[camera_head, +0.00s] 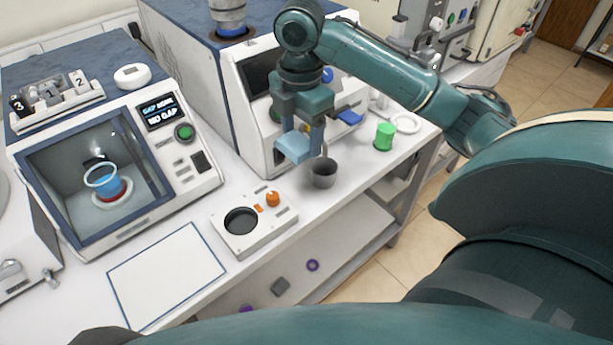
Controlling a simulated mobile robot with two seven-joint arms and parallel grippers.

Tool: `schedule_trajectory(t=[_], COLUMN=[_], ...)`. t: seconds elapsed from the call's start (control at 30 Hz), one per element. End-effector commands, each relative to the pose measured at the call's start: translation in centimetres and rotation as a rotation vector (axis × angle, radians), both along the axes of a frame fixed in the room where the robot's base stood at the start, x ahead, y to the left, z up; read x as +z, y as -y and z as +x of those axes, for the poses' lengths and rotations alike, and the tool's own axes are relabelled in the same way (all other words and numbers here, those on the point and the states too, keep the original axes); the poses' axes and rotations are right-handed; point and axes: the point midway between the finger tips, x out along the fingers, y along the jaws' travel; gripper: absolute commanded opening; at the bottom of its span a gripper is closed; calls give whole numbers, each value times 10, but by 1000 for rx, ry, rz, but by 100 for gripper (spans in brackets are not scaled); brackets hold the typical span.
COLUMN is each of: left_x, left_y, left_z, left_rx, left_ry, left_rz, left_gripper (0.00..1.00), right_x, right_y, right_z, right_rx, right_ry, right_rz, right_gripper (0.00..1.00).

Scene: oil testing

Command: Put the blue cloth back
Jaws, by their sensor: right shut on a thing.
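My right gripper (309,125) points down over the bench and is shut on a light blue cloth (291,147). The cloth hangs between the fingers, above and just left of a dark grey cup (323,173). I cannot tell whether the cloth touches anything below it. My left gripper does not show.
A white device with a round dark well and orange knob (272,199) is at the bench front. A green cylinder (384,136) and white ring (406,123) are at right. A bordered white mat (166,272) is bare.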

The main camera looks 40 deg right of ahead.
Motion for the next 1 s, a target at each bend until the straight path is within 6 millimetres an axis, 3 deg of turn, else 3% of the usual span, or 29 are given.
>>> schedule_trajectory(t=[0.03,0.33,0.63,0.8,1.0], left_x=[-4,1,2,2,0], left_y=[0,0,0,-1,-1], left_z=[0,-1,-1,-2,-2], left_rx=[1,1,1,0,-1], left_ry=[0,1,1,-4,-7], left_rz=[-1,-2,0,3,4], left_gripper=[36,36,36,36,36], right_x=[-20,-88,-114,-138,-143], right_y=[0,1,0,0,0], right_z=[-2,-1,0,-1,0], right_rx=[-1,-1,0,0,0], right_ry=[-9,-5,-3,-4,0], right_rz=[0,-1,-1,0,-2], right_gripper=[39,39,39,39,39])
